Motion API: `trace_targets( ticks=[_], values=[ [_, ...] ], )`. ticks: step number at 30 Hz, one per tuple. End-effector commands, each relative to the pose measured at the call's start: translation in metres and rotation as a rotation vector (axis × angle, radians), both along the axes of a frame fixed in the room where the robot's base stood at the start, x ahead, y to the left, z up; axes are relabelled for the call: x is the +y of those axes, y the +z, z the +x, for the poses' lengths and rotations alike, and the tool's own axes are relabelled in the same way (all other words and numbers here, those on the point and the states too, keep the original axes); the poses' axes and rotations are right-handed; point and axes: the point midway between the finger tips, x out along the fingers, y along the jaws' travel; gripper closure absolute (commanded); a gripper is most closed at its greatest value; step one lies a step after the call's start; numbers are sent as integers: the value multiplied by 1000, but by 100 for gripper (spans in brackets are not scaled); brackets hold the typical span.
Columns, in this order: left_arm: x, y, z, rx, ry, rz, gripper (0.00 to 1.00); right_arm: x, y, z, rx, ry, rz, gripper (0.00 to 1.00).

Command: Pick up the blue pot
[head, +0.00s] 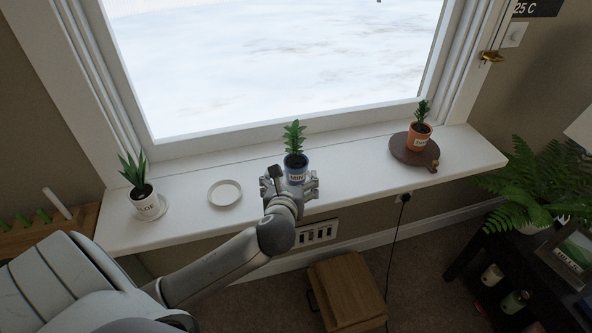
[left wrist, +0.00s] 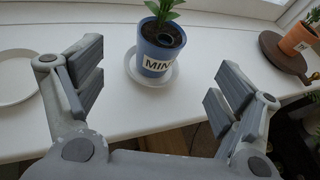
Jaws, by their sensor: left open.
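The blue pot (head: 297,167) holds a green plant and stands upright on the white windowsill (head: 250,155). In the left wrist view the blue pot (left wrist: 160,50) has a white label reading "MIN" and sits on a white saucer (left wrist: 139,73). My left gripper (head: 289,183) is open in front of the pot. In the left wrist view its fingers (left wrist: 157,92) are spread wide to either side, with the pot beyond and between them, apart from both. My right gripper is in neither view.
An empty white saucer (head: 225,192) lies left of the blue pot. A white pot (head: 145,202) with a plant stands at the sill's left. An orange pot (head: 418,138) stands on a round brown board (head: 400,152) at right. A wooden stool (head: 347,290) is below the sill.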

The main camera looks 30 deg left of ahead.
Motion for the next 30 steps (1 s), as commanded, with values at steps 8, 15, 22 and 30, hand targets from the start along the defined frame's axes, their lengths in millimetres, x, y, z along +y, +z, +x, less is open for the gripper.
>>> trace_targets(
  ticks=[8, 15, 22, 30],
  values=[
    [15, -4, 30, 9, -23, 71, 12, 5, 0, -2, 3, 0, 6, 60],
    [25, -14, 51, 9, -25, 69, 12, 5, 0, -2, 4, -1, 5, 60],
    [34, -22, 66, 10, -22, 66, 12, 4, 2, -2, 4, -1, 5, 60],
    [46, -34, 92, 10, -23, 66, 12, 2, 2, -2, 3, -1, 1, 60]
  ],
)
